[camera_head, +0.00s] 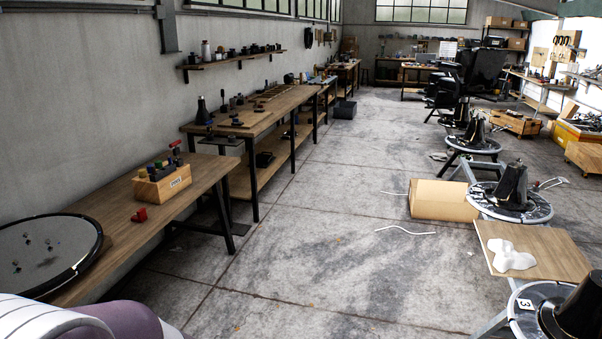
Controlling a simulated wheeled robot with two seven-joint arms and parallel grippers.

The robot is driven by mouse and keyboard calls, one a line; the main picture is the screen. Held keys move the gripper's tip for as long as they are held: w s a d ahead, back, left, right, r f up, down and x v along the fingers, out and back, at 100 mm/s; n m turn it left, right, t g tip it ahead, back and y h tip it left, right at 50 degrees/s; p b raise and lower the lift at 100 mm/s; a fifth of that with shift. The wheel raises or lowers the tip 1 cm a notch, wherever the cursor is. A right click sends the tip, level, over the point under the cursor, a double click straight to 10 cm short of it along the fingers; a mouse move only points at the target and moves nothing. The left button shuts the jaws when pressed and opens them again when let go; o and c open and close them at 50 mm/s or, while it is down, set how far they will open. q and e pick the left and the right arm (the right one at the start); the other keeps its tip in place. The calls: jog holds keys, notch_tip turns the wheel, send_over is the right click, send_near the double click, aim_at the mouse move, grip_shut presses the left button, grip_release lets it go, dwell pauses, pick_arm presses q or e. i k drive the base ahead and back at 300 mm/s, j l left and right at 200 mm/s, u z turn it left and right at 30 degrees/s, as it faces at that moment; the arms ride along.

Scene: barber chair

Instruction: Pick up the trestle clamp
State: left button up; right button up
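I cannot clearly make out a trestle clamp in the head view. A small red object (139,214) lies on the near wooden workbench (120,222) at the left, in front of a wooden box (162,186) with a label. The box holds several dark and coloured items, and a red-topped piece (175,150) stands up behind it. Either red thing is too small to identify surely. A light metal piece (549,183) shows beside a dark cone-shaped object at the right, also unclear. Neither of my grippers is in view.
A cardboard box (443,200) stands on the floor. A wooden board (536,250) with a white cloth (510,255) and several round stands (512,203) line the right. The middle floor (310,235) is mostly clear.

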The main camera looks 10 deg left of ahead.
aim_at(142, 214)
jog(key=i+j+u, duration=0.2)
jog(key=i+u, duration=0.15)
jog(key=i, duration=0.35)
jog(key=i+u, duration=0.35)
jog(key=i, duration=0.3)
jog(key=i+l+u, duration=0.15)
jog(key=i+u, duration=0.2)
jog(key=i, duration=0.35)
jog(key=i+z, duration=0.1)
jog(key=i, duration=1.6)
jog(key=i+j+u, duration=0.1)
jog(key=i+u, duration=0.3)
jog(key=i+l+u, duration=0.1)
jog(key=i+u, duration=0.3)
jog(key=i, duration=0.15)
